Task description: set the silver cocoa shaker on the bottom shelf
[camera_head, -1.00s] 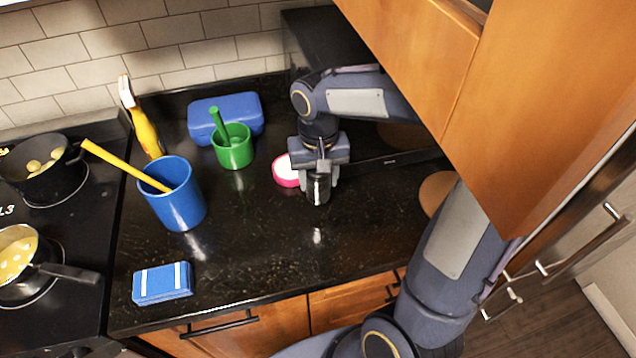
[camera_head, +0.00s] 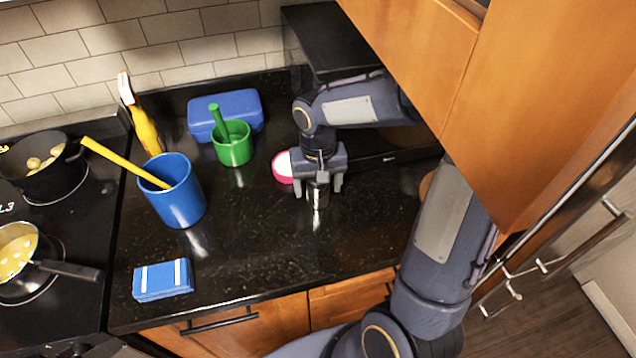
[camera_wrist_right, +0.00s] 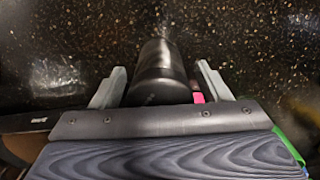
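The silver cocoa shaker (camera_head: 318,193) is a small dark metallic cylinder on the black counter, below my right gripper. My right gripper (camera_head: 319,188) points down over it with its fingers spread, one on each side. In the right wrist view the shaker (camera_wrist_right: 160,72) is between the fingers (camera_wrist_right: 160,85), with a visible gap on both sides. The gripper's body hides the shaker's upper part in the head view. I cannot make out the bottom shelf. My left gripper is not in view.
A pink-rimmed white round item (camera_head: 283,167) lies just left of the gripper. A green cup (camera_head: 233,152), blue lunchbox (camera_head: 240,103), blue crock (camera_head: 180,200) and blue sponge-like block (camera_head: 163,280) stand further left. Wooden cabinets (camera_head: 420,50) overhang at upper right. The front counter is clear.

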